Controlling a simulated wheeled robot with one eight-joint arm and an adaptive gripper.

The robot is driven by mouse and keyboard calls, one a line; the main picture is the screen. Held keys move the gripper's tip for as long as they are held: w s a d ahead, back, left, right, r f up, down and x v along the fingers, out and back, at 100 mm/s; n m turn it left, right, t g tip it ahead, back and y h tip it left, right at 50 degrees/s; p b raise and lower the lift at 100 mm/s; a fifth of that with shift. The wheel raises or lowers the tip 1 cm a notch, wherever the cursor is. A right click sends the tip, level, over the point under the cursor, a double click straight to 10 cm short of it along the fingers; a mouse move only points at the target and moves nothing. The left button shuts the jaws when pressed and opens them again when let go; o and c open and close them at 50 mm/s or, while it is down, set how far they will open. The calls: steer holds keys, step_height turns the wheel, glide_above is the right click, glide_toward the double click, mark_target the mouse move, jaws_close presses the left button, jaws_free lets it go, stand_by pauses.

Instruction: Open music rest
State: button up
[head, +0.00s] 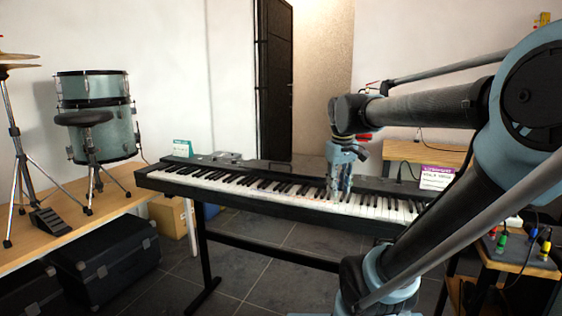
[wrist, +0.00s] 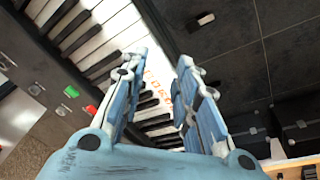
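The black digital piano (head: 250,196) stands on a dark stand, with its white and black keys facing me. My gripper (head: 338,194) points down over the right half of the keys. In the wrist view my gripper (wrist: 155,65) has its two blue fingers apart, with nothing between them. Piano keys (wrist: 85,38) with orange lettering show behind the gap. The piano's panel (wrist: 35,115) with a green and a red button lies at the left. I cannot clearly make out a music rest; my arm hides part of the piano's right side.
A drum set (head: 98,115) and stool (head: 84,118) stand on a wooden platform (head: 115,192) at the left, with black cases below. A wooden side table (head: 510,258) with coloured plugs is at the right. A dark door (head: 274,80) stands behind. Tiled floor is open beneath the piano.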

steer(key=w+a+r+n, duration=0.4)
steer(key=w+a+r, duration=0.55)
steer(key=w, duration=0.25)
steer(key=w+a+r+n, duration=0.5)
steer(key=w+a+r, duration=0.3)
steer(key=w+a, duration=0.35)
steer(key=shift+h, duration=0.3)
steer(key=w+f, duration=0.1)
steer(key=f, duration=0.4)
steer(key=w+d+f, duration=0.1)
steer(key=f, duration=0.5)
steer(key=w+f, duration=0.1)
steer(key=f, duration=0.5)
steer(key=shift+w+d, duration=0.25)
steer(key=shift+d, duration=0.05)
steer(key=shift+c, duration=0.5)
jaws_close()
